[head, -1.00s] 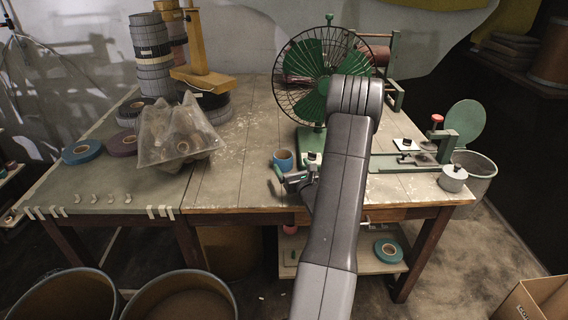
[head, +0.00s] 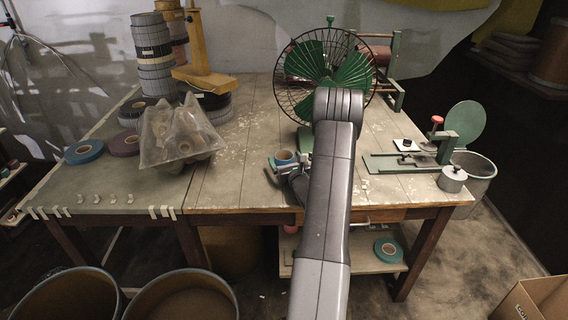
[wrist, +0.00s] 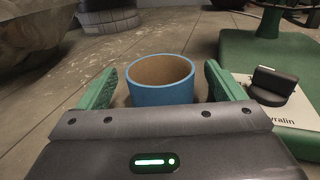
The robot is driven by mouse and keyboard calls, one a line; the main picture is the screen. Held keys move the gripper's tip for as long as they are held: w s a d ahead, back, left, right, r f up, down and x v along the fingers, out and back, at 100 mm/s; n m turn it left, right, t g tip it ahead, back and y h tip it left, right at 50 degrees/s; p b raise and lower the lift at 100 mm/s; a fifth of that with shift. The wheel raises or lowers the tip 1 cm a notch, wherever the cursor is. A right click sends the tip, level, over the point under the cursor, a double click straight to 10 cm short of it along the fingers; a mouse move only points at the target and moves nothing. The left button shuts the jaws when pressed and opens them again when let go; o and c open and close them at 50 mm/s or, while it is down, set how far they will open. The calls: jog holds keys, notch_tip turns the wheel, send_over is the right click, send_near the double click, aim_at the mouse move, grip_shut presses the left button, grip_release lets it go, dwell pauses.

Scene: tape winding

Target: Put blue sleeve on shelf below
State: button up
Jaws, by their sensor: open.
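The blue sleeve (wrist: 160,88), a short open tube with a brown inside, stands upright on the wooden table. In the wrist view it sits between the two green fingers of my gripper (wrist: 158,88), with a gap at each side. My gripper is open and not closed on it. In the head view the sleeve (head: 284,157) shows at the table's front middle, partly hidden by my gripper (head: 283,166). The shelf below (head: 362,262) is under the tabletop, partly hidden by my arm, with a teal tape roll (head: 388,250) at its right.
A green fan (head: 328,70) stands just behind; its base (wrist: 275,75) is close on the right in the wrist view. A clear bag of rolls (head: 178,135) lies to the left.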

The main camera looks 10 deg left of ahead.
jog(key=c, duration=1.1)
jog(key=shift+r, duration=0.15)
jog(key=shift+c, duration=0.2)
